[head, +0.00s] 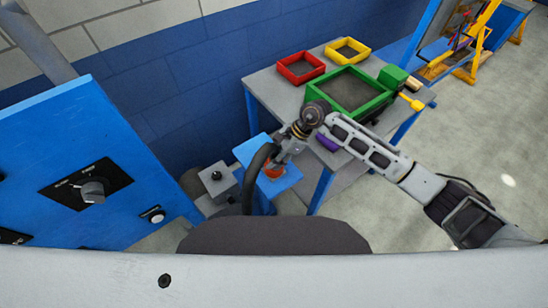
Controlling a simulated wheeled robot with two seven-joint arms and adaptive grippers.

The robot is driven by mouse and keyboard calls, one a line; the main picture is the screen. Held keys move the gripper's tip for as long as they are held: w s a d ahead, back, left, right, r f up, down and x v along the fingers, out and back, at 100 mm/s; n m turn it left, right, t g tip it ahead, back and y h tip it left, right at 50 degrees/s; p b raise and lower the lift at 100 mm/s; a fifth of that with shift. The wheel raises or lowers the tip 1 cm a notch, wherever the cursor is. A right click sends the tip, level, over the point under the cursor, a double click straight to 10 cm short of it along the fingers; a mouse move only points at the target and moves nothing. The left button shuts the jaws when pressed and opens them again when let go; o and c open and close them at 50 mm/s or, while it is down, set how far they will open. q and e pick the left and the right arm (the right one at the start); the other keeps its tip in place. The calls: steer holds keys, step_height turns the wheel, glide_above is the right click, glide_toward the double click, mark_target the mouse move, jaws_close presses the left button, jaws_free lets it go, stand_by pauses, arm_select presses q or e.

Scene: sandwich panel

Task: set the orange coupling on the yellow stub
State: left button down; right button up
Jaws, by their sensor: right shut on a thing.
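My right gripper (279,163) reaches in from the right and points down over a small blue stand (287,179). It is shut on the orange coupling (272,173), which shows only as a small orange patch at the fingertips, over or on the stand's top. I cannot tell whether the coupling touches anything below it. No yellow stub can be made out at the stand; the gripper and coupling may hide it. My left gripper is not in view.
A grey table (281,83) behind holds a red tray (301,68), a yellow tray (348,50), a green tray (352,92) and a green block (393,77). A purple thing (327,142) lies at its near edge. A blue panel (80,150) with a knob stands left.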

steer(key=shift+f, duration=0.2)
stand_by(0.3)
steer(key=o, duration=1.2)
steer(key=v, duration=1.2)
